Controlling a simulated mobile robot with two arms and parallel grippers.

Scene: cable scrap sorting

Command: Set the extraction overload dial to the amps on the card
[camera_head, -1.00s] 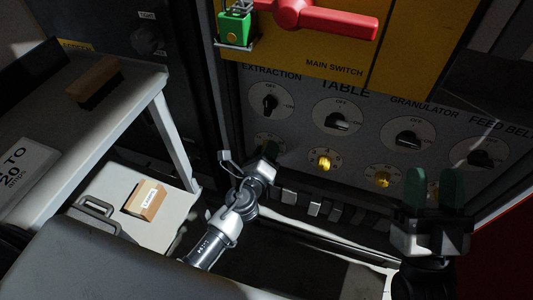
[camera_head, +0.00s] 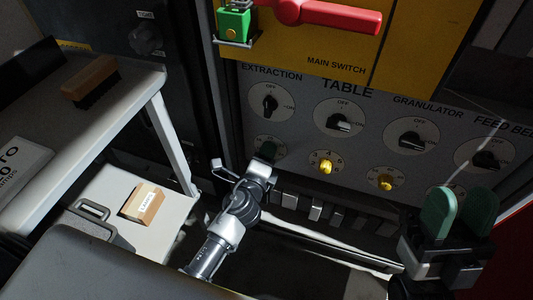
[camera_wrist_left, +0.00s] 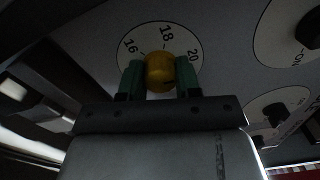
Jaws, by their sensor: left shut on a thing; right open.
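The yellow extraction overload dial (camera_wrist_left: 158,72) sits between the green fingers of my left gripper (camera_wrist_left: 160,80) in the left wrist view. Its white scale shows 16, 18 and 20, with 18 above the knob. I cannot tell exactly where the knob points. In the head view my left gripper (camera_head: 268,152) is at the panel below the EXTRACTION switch (camera_head: 270,102) and mostly hides this dial. The card (camera_head: 18,168) lies on the left table, cut by the picture edge; only part of its text shows. My right gripper (camera_head: 453,215) is open and empty at lower right.
Other yellow dials sit under TABLE (camera_head: 327,167) and GRANULATOR (camera_head: 386,183). A red main switch handle (camera_head: 330,17) and green padlock (camera_head: 234,23) are above. A brush (camera_head: 90,78) lies on the left table (camera_head: 105,125); a wooden block (camera_head: 143,203) lies lower.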

